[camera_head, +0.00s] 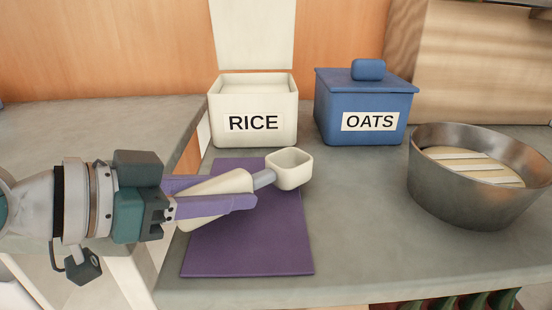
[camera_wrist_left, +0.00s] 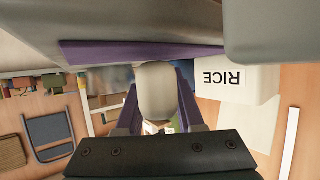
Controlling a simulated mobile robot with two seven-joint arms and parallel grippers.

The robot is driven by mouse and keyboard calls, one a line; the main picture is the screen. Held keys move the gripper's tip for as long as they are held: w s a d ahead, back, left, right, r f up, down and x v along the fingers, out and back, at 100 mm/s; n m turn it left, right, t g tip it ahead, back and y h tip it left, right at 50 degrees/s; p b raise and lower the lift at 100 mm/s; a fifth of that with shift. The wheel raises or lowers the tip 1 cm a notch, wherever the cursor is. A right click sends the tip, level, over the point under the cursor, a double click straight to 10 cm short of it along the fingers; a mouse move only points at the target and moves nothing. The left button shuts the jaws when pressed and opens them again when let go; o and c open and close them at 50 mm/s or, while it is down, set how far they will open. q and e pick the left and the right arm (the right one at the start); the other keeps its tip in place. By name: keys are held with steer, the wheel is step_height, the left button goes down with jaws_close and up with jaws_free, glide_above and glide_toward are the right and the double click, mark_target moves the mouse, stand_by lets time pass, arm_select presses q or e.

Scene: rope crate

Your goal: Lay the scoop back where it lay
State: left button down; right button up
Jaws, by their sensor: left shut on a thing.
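The scoop (camera_head: 289,168) has a cream square bowl, a grey neck and a cream handle. My left gripper (camera_head: 236,191) is shut on the handle, with one purple finger on each side. The bowl points away to the right, over the upper part of the purple mat (camera_head: 255,250), and its inside looks empty. The scoop seems to be held above the mat, but the gap is hard to judge. In the left wrist view the pale handle (camera_wrist_left: 157,92) sits between the purple fingers, and the mat (camera_wrist_left: 140,52) shows as a thin strip. My right gripper is not in view.
Behind the mat stand a white RICE box (camera_head: 253,107) with its lid up and a closed blue OATS box (camera_head: 367,108). A metal bowl (camera_head: 470,190) with pale slats inside stands at the right. The grey counter (camera_head: 355,230) between mat and bowl is clear.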

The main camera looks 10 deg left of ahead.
arm_select(q)
steer(key=shift+f+b, duration=0.5)
stand_by(0.3)
steer(key=shift+c, duration=2.2)
jaws_free()
steer(key=p+v, duration=0.2)
steer(key=v, duration=0.8)
